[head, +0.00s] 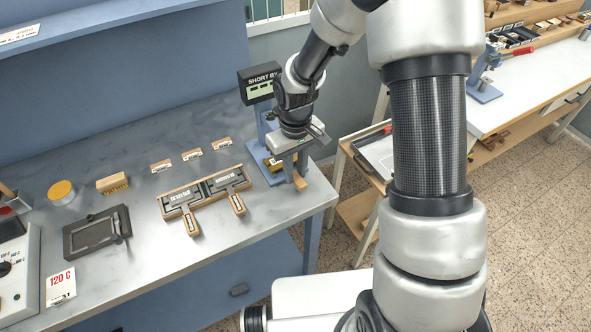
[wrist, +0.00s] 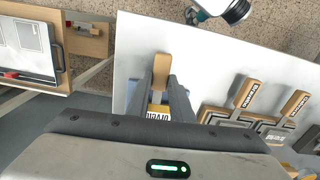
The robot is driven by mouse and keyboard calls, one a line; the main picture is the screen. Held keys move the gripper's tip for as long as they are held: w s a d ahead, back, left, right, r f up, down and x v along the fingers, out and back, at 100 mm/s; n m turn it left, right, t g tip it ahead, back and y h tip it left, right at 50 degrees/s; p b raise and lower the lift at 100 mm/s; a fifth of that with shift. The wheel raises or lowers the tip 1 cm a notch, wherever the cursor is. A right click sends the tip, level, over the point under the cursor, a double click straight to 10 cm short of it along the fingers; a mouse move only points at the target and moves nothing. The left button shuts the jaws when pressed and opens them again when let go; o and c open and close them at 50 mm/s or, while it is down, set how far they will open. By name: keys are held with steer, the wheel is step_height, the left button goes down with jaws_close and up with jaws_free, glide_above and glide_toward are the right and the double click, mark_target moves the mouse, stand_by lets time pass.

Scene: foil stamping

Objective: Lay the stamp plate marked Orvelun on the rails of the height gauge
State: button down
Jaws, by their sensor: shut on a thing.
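My gripper (head: 290,150) is at the right end of the bench, at the height gauge (head: 262,86). In the wrist view its fingers (wrist: 162,92) are shut on a stamp plate (wrist: 160,66) with a wooden handle. Its label (wrist: 158,113) is partly hidden and reads like "Orvelun". In the head view the handle (head: 299,183) points down and toward the front edge. The gauge has a blue post and a display reading "SHORT BY". My gripper hides most of the plate and the rails, so I cannot tell whether they touch.
A wooden rack (head: 206,211) left of the gauge holds two other handled plates, also in the wrist view (wrist: 238,97). Small labelled blocks (head: 192,155) stand behind it. The bench's right edge is close.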

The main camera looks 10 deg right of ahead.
steer(key=c, duration=1.5)
jaws_free()
steer(key=shift+r, duration=0.1)
step_height(320, 180, up, 17)
steer(key=shift+r+p, duration=0.15)
steer(key=shift+p, duration=0.15)
